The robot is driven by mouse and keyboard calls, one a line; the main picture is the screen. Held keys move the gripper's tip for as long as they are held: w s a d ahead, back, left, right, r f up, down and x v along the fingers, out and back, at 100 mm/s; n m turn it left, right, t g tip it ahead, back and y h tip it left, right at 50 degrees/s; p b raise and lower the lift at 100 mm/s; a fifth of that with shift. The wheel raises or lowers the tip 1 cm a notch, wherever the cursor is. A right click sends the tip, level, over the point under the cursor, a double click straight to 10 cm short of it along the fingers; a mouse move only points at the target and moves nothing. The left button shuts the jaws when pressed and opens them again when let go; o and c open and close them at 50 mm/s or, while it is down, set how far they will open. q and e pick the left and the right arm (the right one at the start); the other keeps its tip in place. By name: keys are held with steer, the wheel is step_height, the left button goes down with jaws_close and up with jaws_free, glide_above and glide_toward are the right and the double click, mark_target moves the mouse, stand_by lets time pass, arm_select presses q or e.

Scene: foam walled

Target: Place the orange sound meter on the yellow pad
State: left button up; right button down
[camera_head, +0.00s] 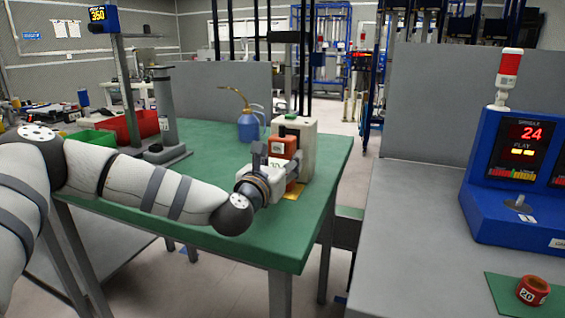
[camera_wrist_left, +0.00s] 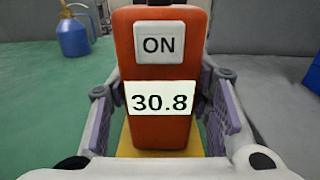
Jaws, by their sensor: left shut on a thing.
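The orange sound meter (camera_head: 291,146) is upright near the right end of the green table. In the left wrist view the meter (camera_wrist_left: 160,73) faces me, with an "ON" label and a display reading 30.8. My left gripper (camera_head: 272,160) is shut on it, with one finger on each side. The yellow pad (camera_head: 293,192) shows under the meter, and its edges (camera_wrist_left: 126,142) show on both sides of the meter's lower part. Whether the meter's base touches the pad is hidden. My right gripper is out of view.
A pale box-shaped unit (camera_head: 307,150) stands close behind the meter. A blue oil can (camera_head: 248,127) is farther back on the green table (camera_head: 215,149). Red (camera_head: 146,122) and green (camera_head: 92,137) bins and a grey stand are at left. A blue console (camera_head: 510,200) is on the right bench.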

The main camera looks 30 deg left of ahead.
arm_select(q)
steer(key=shift+f, duration=0.25)
steer(key=o, duration=1.3)
steer(key=shift+r, duration=0.15)
steer(key=shift+s+r, duration=0.15)
steer(key=shift+r, duration=0.1)
steer(key=v, duration=1.1)
steer(key=shift+s+f+p, duration=0.2)
steer(key=shift+s+p, duration=0.1)
steer(key=shift+s, duration=0.1)
